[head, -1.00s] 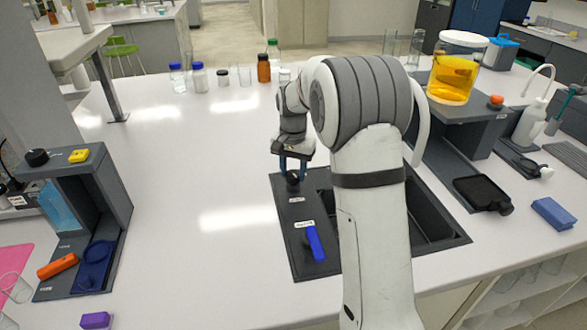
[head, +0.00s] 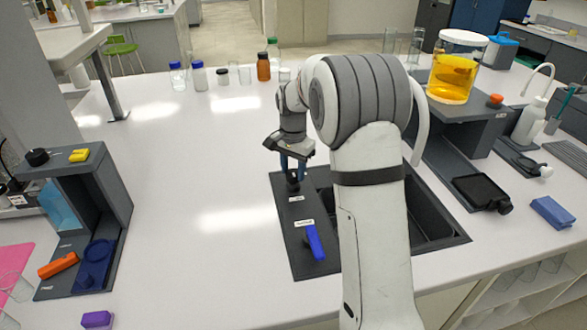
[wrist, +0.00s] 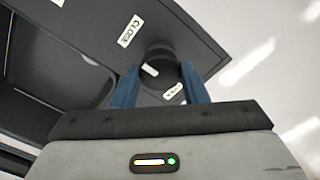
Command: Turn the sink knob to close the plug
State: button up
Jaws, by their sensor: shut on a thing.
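The black sink knob (head: 293,182) stands on the dark grey sink panel (head: 285,222), near its far left corner. My gripper (head: 292,165) reaches down to it and is shut on the knob, with a blue finger on each side. In the wrist view the knob (wrist: 162,60) sits between the fingers of my gripper (wrist: 158,78) and carries a white mark. A label reading CLOSE (wrist: 131,31) lies on the panel beside the knob. A second white label (wrist: 173,92) is partly behind the fingers. The plug is hidden.
A blue lever (head: 314,243) is on the same panel, nearer the front. The sink basin (head: 428,212) is partly behind my arm. A grey stand (head: 118,185) is at the left.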

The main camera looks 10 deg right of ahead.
aim_at(293, 172)
jog(key=o, duration=1)
jog(key=shift+c, duration=0.2)
notch_tip(293, 172, up, 7)
jog(key=shift+r, duration=0.45)
jog(key=shift+s, duration=0.1)
